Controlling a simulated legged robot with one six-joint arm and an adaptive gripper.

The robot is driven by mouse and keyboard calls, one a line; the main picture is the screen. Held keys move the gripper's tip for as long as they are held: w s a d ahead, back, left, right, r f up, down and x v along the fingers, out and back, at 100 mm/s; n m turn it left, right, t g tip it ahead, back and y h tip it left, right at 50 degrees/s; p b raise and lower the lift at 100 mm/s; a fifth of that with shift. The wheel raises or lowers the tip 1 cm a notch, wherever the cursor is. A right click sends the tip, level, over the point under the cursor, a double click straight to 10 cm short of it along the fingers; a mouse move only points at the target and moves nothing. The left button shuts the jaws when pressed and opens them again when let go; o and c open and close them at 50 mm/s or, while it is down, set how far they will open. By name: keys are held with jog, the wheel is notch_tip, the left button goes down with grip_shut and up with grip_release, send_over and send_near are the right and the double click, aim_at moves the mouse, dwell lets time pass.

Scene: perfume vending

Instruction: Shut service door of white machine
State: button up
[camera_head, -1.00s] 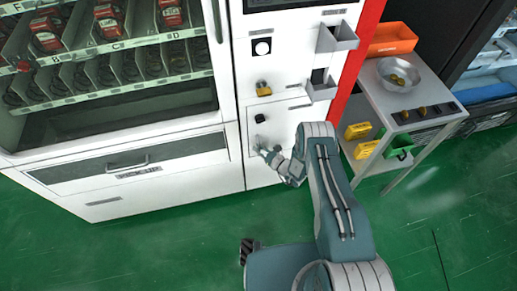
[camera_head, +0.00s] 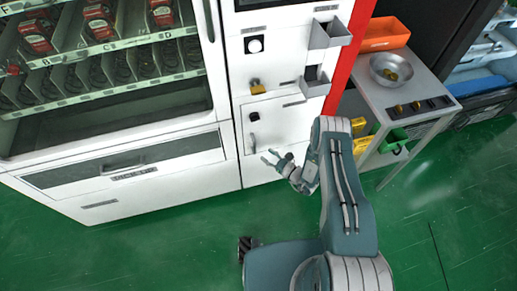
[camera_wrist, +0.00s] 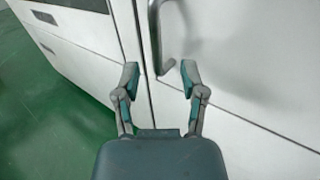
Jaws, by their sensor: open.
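The white machine (camera_head: 225,165) fills the left and middle of the head view. Its service door (camera_head: 285,125) is a white panel at the lower right of the machine, with a small grey handle (camera_head: 254,141) near its left edge. The door looks flush or nearly flush; I cannot tell whether a small gap is left. My gripper (camera_head: 269,157) is open and empty, just in front of the door and a little below and right of the handle. In the wrist view the handle (camera_wrist: 154,38) stands beyond the open fingertips (camera_wrist: 160,73), apparently untouched.
Two grey trays (camera_head: 328,33) stick out higher up. A side table (camera_head: 425,90) with a metal bowl (camera_head: 391,70) stands at right. The green floor (camera_head: 160,240) at left is clear.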

jog(key=v, duration=0.4)
jog(key=shift+s+d, duration=0.1)
dwell(0.3)
jog(key=s+a+r+n+g, duration=0.1)
jog(key=a+r+n+g, duration=0.2)
jog(key=r+n+g, duration=0.85)
jog(key=s+a+r+n+g, duration=0.15)
jog(key=r+n, duration=0.25)
jog(key=r, duration=1.7)
jog(key=s+d+r+n+t+h, duration=0.3)
jog(key=s+d+r+n+h, duration=0.2)
jog(key=s+r, duration=0.5)
jog(key=s+d+r+n+t+h, duration=0.3)
jog(key=s+d+r+n+h, duration=0.2)
jog(key=s+r+h, duration=0.3)
jog(key=s+d+r, duration=0.1)
jog(key=s+r, duration=0.1)
jog(key=s, duration=0.2)
jog(key=shift+s+r+n+t+h, duration=0.15)
jog(key=shift+s+n+t+h, duration=0.15)
jog(key=shift+n+t, duration=0.1)
jog(key=shift+d, duration=0.1)
